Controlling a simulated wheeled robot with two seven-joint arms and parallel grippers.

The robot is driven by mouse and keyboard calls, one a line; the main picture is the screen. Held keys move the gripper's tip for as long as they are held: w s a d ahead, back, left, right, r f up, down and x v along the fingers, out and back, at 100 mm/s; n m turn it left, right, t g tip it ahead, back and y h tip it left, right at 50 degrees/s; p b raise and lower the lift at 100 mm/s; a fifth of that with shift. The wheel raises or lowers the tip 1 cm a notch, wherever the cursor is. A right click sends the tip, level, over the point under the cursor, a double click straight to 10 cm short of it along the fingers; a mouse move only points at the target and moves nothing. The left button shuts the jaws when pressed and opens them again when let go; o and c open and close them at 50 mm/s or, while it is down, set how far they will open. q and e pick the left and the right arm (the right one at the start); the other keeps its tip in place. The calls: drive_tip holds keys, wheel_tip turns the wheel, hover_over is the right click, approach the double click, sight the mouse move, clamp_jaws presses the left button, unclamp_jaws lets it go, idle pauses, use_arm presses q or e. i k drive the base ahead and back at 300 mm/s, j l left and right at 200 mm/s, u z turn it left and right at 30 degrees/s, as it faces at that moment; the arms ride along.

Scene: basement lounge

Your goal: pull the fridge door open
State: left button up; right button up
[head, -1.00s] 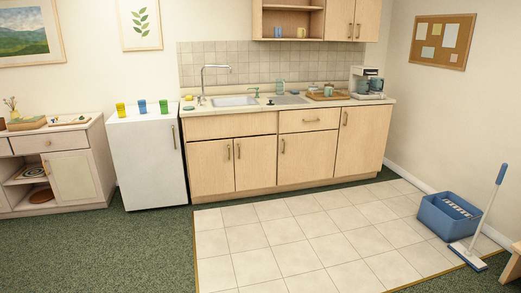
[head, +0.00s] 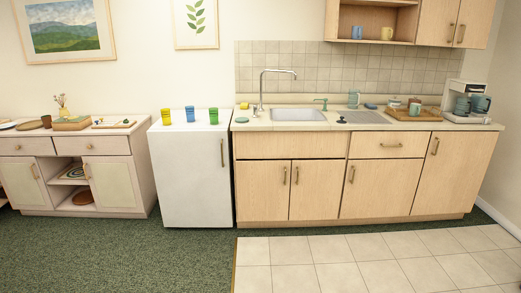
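The white fridge (head: 189,180) stands between the low sideboard and the kitchen counter. Its door is shut. The door handle (head: 222,152) is a vertical bar near the upper right edge of the door. Three cups stand on top of the fridge: a yellow cup (head: 166,116), a blue cup (head: 190,114) and a green cup (head: 214,116). Neither of my grippers shows in the head view.
Kitchen cabinets (head: 262,190) adjoin the fridge on the right. The sideboard (head: 118,178) stands close on its left. Green carpet (head: 150,255) in front of the fridge is clear, and the tiled floor (head: 350,262) at the right looks clear too.

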sight(191, 167)
drive_tip(key=i+j, duration=0.1)
drive_tip(key=i, duration=0.35)
drive_tip(key=i+j+z, duration=0.1)
drive_tip(key=i, duration=0.4)
drive_tip(key=i+j, duration=0.2)
drive_tip(key=i, duration=0.25)
drive_tip(key=i+j+z, duration=0.35)
drive_tip(key=i+j, duration=0.15)
drive_tip(key=j, duration=0.2)
drive_tip(key=i+j+z, duration=0.2)
drive_tip(key=j, duration=0.2)
drive_tip(key=i+j+z, duration=0.15)
drive_tip(key=j, duration=0.25)
